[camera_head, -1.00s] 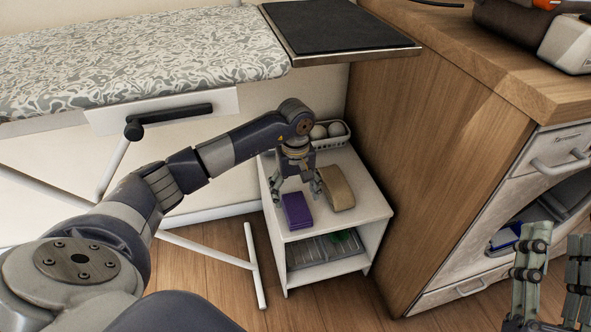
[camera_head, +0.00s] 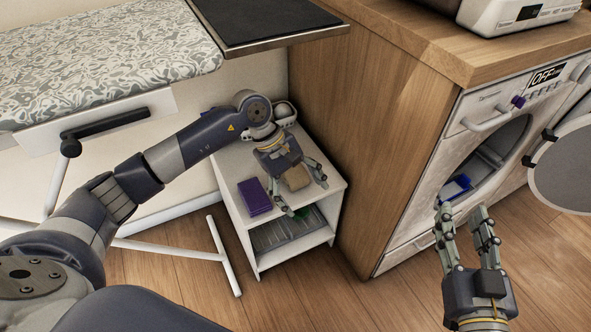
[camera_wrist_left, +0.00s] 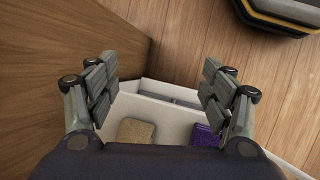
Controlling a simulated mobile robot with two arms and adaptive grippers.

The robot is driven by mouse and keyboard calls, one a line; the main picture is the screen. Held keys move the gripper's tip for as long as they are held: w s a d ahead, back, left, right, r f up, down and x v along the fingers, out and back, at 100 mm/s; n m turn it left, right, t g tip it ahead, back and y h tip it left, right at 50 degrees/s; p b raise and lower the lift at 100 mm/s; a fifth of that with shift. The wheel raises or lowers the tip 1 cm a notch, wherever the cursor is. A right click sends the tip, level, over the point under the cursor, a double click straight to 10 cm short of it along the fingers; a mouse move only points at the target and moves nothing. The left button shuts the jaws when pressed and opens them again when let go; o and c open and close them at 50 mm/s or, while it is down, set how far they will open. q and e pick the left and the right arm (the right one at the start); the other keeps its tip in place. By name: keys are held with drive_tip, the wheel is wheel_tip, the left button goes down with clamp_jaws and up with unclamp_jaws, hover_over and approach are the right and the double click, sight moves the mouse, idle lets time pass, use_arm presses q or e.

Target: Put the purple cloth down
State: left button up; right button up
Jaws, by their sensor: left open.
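The purple cloth (camera_head: 254,196) lies folded on the top of the small white shelf unit (camera_head: 232,172), near its left edge. It also shows in the left wrist view (camera_wrist_left: 205,136), near the right finger. My left gripper (camera_head: 306,196) is open and empty above the front right of the shelf top, to the right of the cloth and apart from it. A tan block-like item (camera_head: 297,177) is on the shelf top, partly hidden behind the left gripper's fingers. My right gripper (camera_head: 462,216) has its fingers spread, with nothing visible between them, in front of the washing machine.
A white basket (camera_head: 284,116) with round items stands at the back of the shelf top. A wooden cabinet (camera_head: 330,130) rises close on the right. The washing machine (camera_head: 430,200) has its door (camera_head: 565,170) open, with a blue item inside.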

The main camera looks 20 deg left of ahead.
use_arm(q)
drive_tip(key=s+d+r+n+h, duration=0.2)
drive_tip(key=s+d+r+h, duration=0.15)
drive_tip(key=d, duration=0.45)
drive_tip(key=s+d+r+n+h, duration=0.2)
drive_tip(key=s+d+r+h, duration=0.15)
drive_tip(key=d, duration=0.45)
drive_tip(key=d+r+n+t+h, duration=0.3)
drive_tip(key=r+n+t+h, duration=0.5)
drive_tip(key=r+n, duration=0.65)
drive_tip(key=w+a+n+t+y, duration=0.2)
drive_tip(key=a+n+t+y, duration=0.35)
drive_tip(key=n, duration=0.75)
drive_tip(key=w+a+n+t+y, duration=0.1)
drive_tip(key=a+n+t+y, duration=0.45)
drive_tip(key=n, duration=0.75)
drive_tip(key=s+a+f+n+g+y, duration=0.1)
drive_tip(key=a+f+n+y, duration=0.3)
drive_tip(key=f+n, duration=0.4)
drive_tip(key=s+n+y, duration=0.1)
drive_tip(key=n, duration=0.5)
drive_tip(key=shift+f, duration=0.2)
